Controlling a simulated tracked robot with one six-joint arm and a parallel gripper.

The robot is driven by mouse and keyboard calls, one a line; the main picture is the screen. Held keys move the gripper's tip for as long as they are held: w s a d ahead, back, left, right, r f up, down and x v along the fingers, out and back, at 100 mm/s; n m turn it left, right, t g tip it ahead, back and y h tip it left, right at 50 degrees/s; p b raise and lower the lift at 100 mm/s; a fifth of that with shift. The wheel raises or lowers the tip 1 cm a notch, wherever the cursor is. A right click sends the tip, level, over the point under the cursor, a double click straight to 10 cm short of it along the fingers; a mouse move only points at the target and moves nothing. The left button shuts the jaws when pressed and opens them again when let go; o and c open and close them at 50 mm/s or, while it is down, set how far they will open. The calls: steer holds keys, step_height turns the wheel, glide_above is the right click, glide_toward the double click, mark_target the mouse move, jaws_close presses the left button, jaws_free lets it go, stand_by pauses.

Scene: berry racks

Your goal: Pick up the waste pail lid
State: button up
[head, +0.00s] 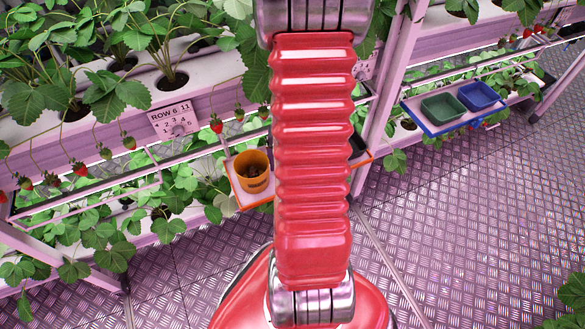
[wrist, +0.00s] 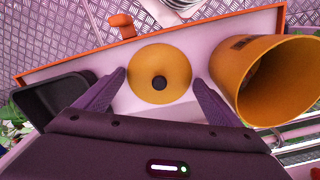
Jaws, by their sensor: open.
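The waste pail lid is a round orange-yellow disc (wrist: 146,88) with a dark knob in its middle. It lies on a pale shelf tray (wrist: 225,40) in the wrist view. My gripper (wrist: 158,78) is open, with one dark finger on each side of the lid and nothing held. I cannot tell whether the fingers touch the lid. The orange waste pail (wrist: 247,85) is just right of the right finger. In the head view the pail (head: 253,183) stands on the tray with brown matter inside; the lid and gripper are hidden behind my arm.
A black container (wrist: 52,98) sits left of the left finger. The tray has an orange rim (wrist: 70,62) with an orange knob-like piece (wrist: 122,24). Plant racks with strawberries (head: 216,125) are behind. A blue-edged tray with green (head: 443,108) and blue (head: 478,97) bins is at right.

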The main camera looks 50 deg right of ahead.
steer(key=shift+c, duration=0.2)
steer(key=c, duration=1.1)
steer(key=shift+s+f, duration=0.1)
steer(key=shift+c, duration=0.5)
steer(key=shift+r, duration=0.45)
jaws_close()
step_height(320, 180, up, 9)
steer(key=shift+r, duration=0.15)
steer(key=w+a+r, duration=0.6)
steer(key=a+r, duration=0.1)
steer(key=a, duration=0.3)
steer(key=shift+w+a, duration=0.3)
steer(key=shift+w, duration=0.1)
